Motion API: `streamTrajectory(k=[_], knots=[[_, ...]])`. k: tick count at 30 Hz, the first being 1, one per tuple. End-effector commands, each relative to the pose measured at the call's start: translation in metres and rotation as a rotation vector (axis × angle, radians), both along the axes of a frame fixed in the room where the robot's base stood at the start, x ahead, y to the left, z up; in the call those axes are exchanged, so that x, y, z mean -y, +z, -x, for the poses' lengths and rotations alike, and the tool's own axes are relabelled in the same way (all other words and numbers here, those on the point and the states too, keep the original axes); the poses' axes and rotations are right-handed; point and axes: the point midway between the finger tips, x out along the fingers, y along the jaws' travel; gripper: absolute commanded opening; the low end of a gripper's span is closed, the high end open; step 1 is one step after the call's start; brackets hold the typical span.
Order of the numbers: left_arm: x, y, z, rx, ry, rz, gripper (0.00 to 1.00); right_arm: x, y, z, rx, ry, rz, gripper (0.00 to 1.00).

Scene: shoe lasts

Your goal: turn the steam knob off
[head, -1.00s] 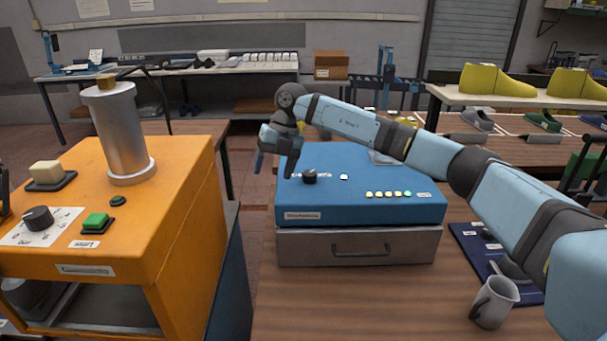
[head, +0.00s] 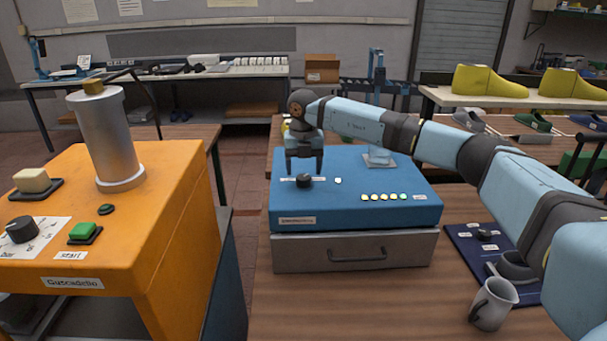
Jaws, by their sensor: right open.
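A black round knob (head: 304,182) sits on top of the blue box (head: 356,212), between small white labels I cannot read. My right gripper (head: 304,170) points down over this knob with its two fingers apart, one to each side. I cannot tell whether the fingers touch the knob. Another black knob (head: 485,235) is on a dark blue panel (head: 465,242) at the right, and a larger black dial (head: 22,229) is on the orange machine. No readable label shows which one is the steam knob. My left gripper is not in view.
A row of small lights (head: 393,197) and a white button (head: 338,181) are on the blue box. The orange machine (head: 175,215) stands at the left with a metal cylinder (head: 109,135). A grey jug (head: 493,303) stands at the front right. Yellow lasts (head: 490,81) are behind.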

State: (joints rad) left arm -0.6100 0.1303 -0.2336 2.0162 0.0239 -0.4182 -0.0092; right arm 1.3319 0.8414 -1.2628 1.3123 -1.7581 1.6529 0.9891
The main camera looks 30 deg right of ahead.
Motion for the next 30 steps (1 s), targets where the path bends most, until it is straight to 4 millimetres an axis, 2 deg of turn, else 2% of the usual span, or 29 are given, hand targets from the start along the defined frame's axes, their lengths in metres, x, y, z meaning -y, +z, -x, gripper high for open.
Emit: streamTrajectory(k=[6,16,17,21,23,30], knots=[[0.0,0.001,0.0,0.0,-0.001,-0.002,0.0,0.0,-0.022,0.0,-0.001,0.0,0.0,0.68],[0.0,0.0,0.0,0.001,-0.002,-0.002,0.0,0.0,-0.026,0.0,0.001,0.001,-0.001,0.68],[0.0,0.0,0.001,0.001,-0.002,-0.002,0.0,0.0,-0.026,0.0,0.001,0.001,-0.001,0.64],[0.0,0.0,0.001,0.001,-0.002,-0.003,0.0,0.0,-0.025,0.0,0.001,0.001,-0.001,0.31],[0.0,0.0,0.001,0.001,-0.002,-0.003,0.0,0.0,-0.025,0.0,0.001,0.001,-0.001,0.19],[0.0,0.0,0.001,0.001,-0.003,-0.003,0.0,0.0,-0.025,0.0,0.0,0.013,-0.001,0.19]])
